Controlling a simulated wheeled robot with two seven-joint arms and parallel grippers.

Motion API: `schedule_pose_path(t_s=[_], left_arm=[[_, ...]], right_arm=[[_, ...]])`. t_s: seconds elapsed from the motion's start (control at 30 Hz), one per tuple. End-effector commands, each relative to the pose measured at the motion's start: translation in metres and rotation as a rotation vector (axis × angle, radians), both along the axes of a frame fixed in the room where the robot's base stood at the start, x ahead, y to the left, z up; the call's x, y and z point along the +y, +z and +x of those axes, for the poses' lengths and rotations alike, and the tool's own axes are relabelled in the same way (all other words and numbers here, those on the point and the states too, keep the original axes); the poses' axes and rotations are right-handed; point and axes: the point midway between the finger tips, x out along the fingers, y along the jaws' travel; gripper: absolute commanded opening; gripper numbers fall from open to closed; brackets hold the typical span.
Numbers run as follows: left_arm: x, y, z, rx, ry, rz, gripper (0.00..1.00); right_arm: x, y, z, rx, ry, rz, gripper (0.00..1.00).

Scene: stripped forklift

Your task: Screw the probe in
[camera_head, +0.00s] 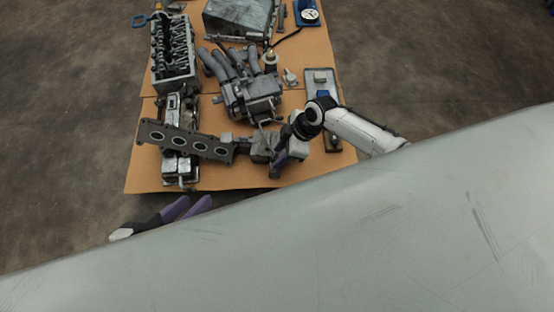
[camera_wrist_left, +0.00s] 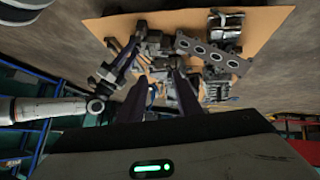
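A small upright piece with a pale, brassy top (camera_head: 270,57), which looks like the probe, stands at the back edge of the grey manifold assembly (camera_head: 255,90). A black cable (camera_head: 287,38) runs from it to a blue device with a round white dial (camera_head: 309,14). Whether it is threaded in is too small to tell. My left gripper (camera_head: 196,208) is open and empty in front of the mat, partly hidden by a grey panel; its spread fingers show in the left wrist view (camera_wrist_left: 165,88). My right gripper (camera_head: 279,164) is over the mat's front right; its fingers are blurred among grey parts.
A cardboard mat (camera_head: 140,182) carries an engine block (camera_head: 174,50), a gasket plate with holes (camera_head: 185,141), a grey housing (camera_head: 240,18) and a grey tray (camera_head: 321,82). A large pale grey panel (camera_head: 400,235) fills the foreground. Bare floor lies left of the mat.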

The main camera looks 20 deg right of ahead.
Motion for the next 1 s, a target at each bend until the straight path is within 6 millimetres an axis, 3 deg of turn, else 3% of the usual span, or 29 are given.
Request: schedule_pose_path(t_s=[0.03,0.2,0.5,0.57,0.73,1.0], left_arm=[[-0.002,-0.001,0.001,-0.012,0.000,-0.015,0.31],[-0.007,0.008,0.002,-0.034,0.000,-0.049,0.31],[-0.008,0.012,0.003,-0.041,0.000,-0.057,0.31],[-0.008,0.012,0.003,-0.041,0.000,-0.057,0.31],[-0.008,0.012,0.003,-0.041,0.000,-0.057,0.31],[-0.007,0.014,0.003,-0.040,0.001,-0.052,0.31]], right_arm=[[0.003,-0.011,0.002,-0.001,0.001,0.001,0.36],[0.008,-0.022,0.004,-0.002,0.001,0.000,0.36],[0.009,-0.023,0.004,-0.001,0.000,0.001,0.36],[0.009,-0.023,0.004,-0.001,0.000,0.001,0.29],[0.009,-0.023,0.004,-0.001,0.000,0.001,0.01],[0.009,-0.021,0.003,-0.001,-0.021,0.001,0.00]])
